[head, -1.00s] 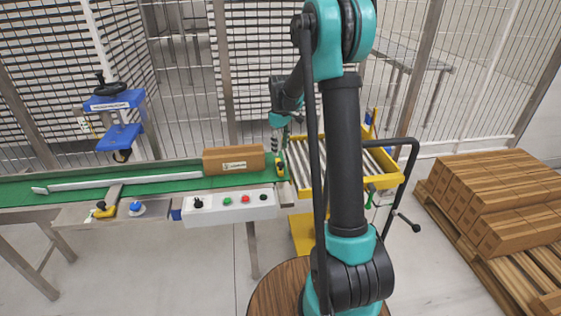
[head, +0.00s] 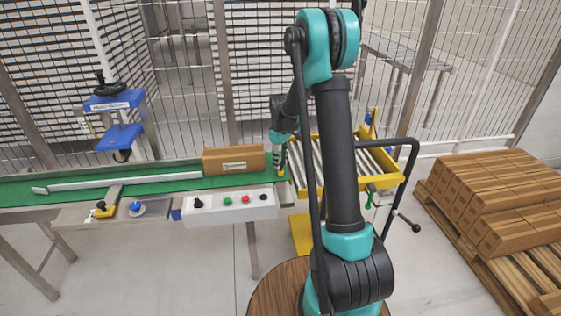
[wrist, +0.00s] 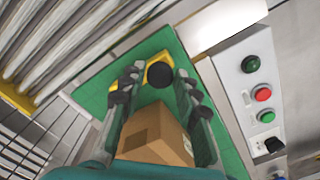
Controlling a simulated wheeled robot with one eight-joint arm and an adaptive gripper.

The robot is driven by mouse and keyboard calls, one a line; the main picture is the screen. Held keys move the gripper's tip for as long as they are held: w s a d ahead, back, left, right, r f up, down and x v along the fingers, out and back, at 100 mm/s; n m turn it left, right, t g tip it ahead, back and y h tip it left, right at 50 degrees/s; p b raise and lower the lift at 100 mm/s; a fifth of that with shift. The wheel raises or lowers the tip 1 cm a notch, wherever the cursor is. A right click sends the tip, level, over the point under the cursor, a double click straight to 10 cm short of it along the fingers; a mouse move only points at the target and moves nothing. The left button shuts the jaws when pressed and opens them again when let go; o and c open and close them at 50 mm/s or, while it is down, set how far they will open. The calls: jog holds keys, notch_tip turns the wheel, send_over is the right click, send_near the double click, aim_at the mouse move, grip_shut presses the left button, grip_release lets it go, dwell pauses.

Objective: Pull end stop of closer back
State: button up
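The end stop (wrist: 152,91) is a yellow piece with a round black knob (wrist: 160,75) at the right end of the green conveyor. In the wrist view, my gripper (wrist: 157,80) is open, with one finger on each side of the knob and a visible gap to both. Whether the fingers reach down to the knob's height, I cannot tell. In the head view, my gripper (head: 279,150) points down over the end stop, which it mostly hides. A brown cardboard box (head: 234,159) lies on the belt (head: 170,168), just left of the stop.
A control box (head: 230,204) with buttons fronts the conveyor; it also shows in the wrist view (wrist: 250,95). A yellow-framed roller table (head: 305,180) stands right of the belt end. A blue hand-wheel unit (head: 118,125) is at left. A pallet of boxes (head: 500,195) is far right.

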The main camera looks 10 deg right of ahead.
grip_shut()
jog(key=s, duration=1.2)
jog(key=shift+s, duration=0.25)
jog(key=o, duration=0.5)
grip_release()
jog(key=shift+o, duration=0.2)
notch_tip(320, 180, up, 12)
